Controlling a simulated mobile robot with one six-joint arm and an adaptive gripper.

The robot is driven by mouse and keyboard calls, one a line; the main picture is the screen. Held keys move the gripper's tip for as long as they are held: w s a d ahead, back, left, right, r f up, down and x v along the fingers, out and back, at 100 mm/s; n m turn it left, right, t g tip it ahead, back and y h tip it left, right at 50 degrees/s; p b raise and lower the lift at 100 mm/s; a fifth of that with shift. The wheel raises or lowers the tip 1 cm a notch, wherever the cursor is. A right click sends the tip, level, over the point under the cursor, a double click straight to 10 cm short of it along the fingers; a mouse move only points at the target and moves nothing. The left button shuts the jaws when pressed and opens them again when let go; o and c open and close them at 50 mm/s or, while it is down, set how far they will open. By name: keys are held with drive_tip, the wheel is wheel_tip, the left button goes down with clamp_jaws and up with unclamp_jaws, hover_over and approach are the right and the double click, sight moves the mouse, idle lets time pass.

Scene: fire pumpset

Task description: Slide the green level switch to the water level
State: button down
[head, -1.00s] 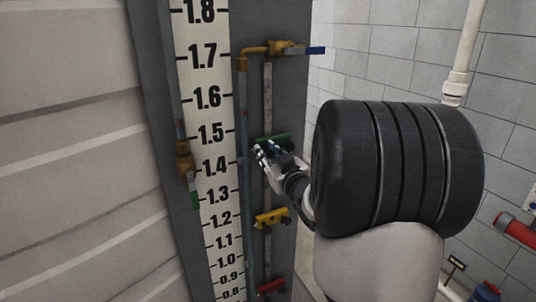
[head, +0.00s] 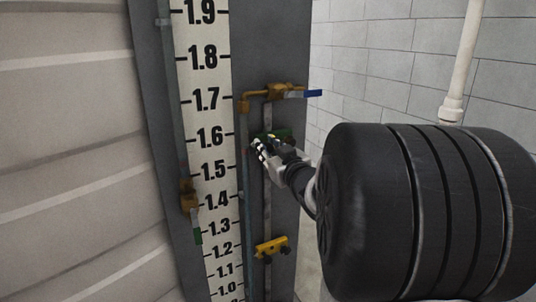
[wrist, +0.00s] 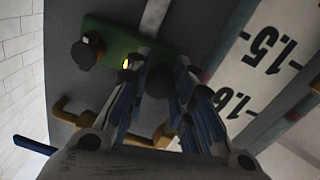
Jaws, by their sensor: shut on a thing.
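The green level switch (head: 284,133) sits on the vertical metal rail, at about the height of the 1.6 mark on the white scale (head: 208,138). My gripper (head: 261,148) is at the switch and shut on it, covering part of its lower side. In the wrist view, the green switch (wrist: 118,42) lies at the fingertips of my gripper (wrist: 163,62), with a dark knob between the fingers. The thin gauge tube (head: 243,215) runs between scale and rail. I cannot make out a clear water level in it.
A yellow switch (head: 271,247) sits lower on the same rail. A brass valve with a blue handle (head: 305,93) is just above the green switch. Another brass valve (head: 187,193) is left of the scale. A white pipe (head: 452,107) stands along the brick wall.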

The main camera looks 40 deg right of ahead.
drive_tip(key=c, duration=1.3)
unclamp_jaws()
drive_tip(key=shift+c, duration=0.2)
drive_tip(key=v, duration=1.2)
